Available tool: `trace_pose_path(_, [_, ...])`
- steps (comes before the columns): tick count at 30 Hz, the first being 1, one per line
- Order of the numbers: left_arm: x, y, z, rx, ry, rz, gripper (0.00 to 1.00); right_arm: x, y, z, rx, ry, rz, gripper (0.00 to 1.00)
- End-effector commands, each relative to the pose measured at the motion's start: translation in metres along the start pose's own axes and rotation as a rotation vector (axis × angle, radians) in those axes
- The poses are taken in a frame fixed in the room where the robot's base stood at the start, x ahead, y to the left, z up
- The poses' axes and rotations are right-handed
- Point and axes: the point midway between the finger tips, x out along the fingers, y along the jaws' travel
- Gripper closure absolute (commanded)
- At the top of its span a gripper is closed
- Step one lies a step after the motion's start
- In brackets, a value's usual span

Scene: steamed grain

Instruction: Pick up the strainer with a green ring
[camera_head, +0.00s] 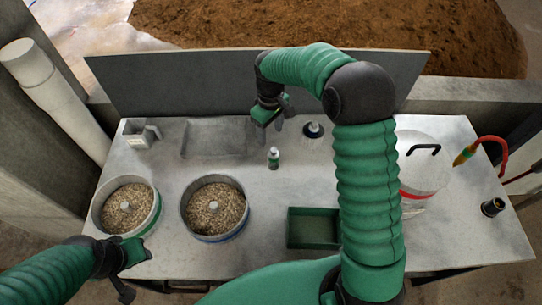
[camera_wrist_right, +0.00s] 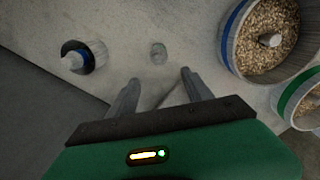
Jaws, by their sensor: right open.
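The strainer with a green ring (camera_head: 155,214) stands upright on the table's left side, full of grain, with a small pale knob in its middle. It also shows cut off at the right edge of the right wrist view (camera_wrist_right: 298,91). My right gripper (camera_head: 277,112) is over the table's back middle, to the right of and behind this strainer, apart from it. In the wrist view its two fingers (camera_wrist_right: 157,82) are spread with nothing between them. My left gripper (camera_head: 128,268) is just in front of the green-ring strainer; its jaw opening is unclear.
A similar grain-filled strainer with a blue ring (camera_head: 222,237) stands to the right of the green one. A small bottle (camera_head: 273,158), a green tray (camera_head: 313,230) and a white pot (camera_head: 420,165) are farther right. A grey box (camera_head: 139,136) is at the back left.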

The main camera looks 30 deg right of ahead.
Motion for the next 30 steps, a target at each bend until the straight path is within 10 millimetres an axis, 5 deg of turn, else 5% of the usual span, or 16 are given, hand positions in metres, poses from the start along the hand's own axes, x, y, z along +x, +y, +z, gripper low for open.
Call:
trace_pose_path(9, [-0.002,0.0,0.0,0.0,0.0,0.0,0.64,0.081,-0.001,-0.003,0.0,-0.006,-0.003,0.41])
trace_pose_path(21, [-0.011,0.0,-0.003,0.0,0.0,0.0,0.64,0.137,0.001,0.006,0.001,-0.006,-0.002,0.41])
trace_pose_path(30, [-0.01,0.0,-0.002,0.0,0.0,0.0,0.64,0.144,0.001,0.005,0.001,-0.002,0.0,0.44])
